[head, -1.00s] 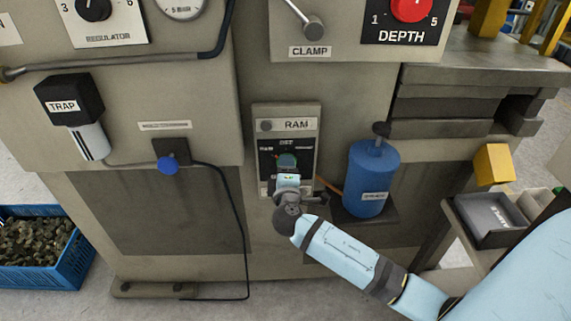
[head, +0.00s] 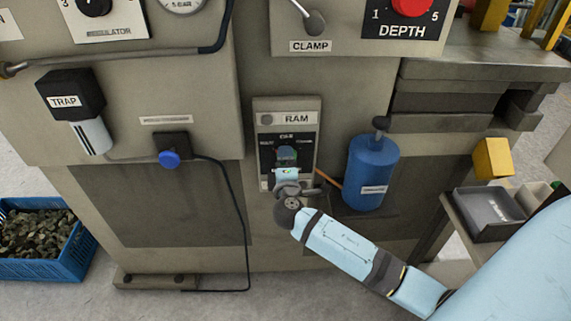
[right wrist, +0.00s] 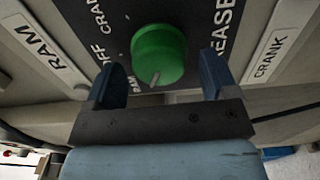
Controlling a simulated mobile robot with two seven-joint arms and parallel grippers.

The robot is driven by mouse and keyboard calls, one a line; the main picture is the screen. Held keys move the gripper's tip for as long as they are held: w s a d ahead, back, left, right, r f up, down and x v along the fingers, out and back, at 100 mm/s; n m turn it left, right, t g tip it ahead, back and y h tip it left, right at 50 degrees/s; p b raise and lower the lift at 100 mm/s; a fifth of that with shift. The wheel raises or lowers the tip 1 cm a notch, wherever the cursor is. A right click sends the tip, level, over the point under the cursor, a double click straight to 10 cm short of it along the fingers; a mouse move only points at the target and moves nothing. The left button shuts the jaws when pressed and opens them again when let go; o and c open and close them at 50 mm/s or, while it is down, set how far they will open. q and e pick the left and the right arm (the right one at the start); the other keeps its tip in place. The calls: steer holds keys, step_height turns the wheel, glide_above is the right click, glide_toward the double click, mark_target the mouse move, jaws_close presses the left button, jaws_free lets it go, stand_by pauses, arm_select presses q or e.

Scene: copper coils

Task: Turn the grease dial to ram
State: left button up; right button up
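The green grease dial (right wrist: 159,54) sits on a dark plate in the right wrist view, with OFF, CRANK and RAM markings along one side and a partly hidden GREASE title. Its pale pointer faces down in that picture, close to the small RAM marking (right wrist: 134,86). My right gripper (right wrist: 160,80) is open, one finger on each side of the dial, with visible gaps. In the head view the dial (head: 287,153) is partly hidden by my right gripper (head: 287,163) on the panel under the RAM nameplate (head: 297,118). My left gripper is out of view.
A blue canister (head: 372,172) stands on a small shelf right of the panel. A black cable (head: 240,215) and a blue knob (head: 169,159) are to the left. The clamp lever (head: 313,22) and red depth knob (head: 410,5) are above. A blue crate (head: 75,262) stands on the floor.

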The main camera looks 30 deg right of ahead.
steer(key=v, duration=1.3)
steer(key=shift+s+a, duration=0.25)
steer(key=shift+s, duration=0.05)
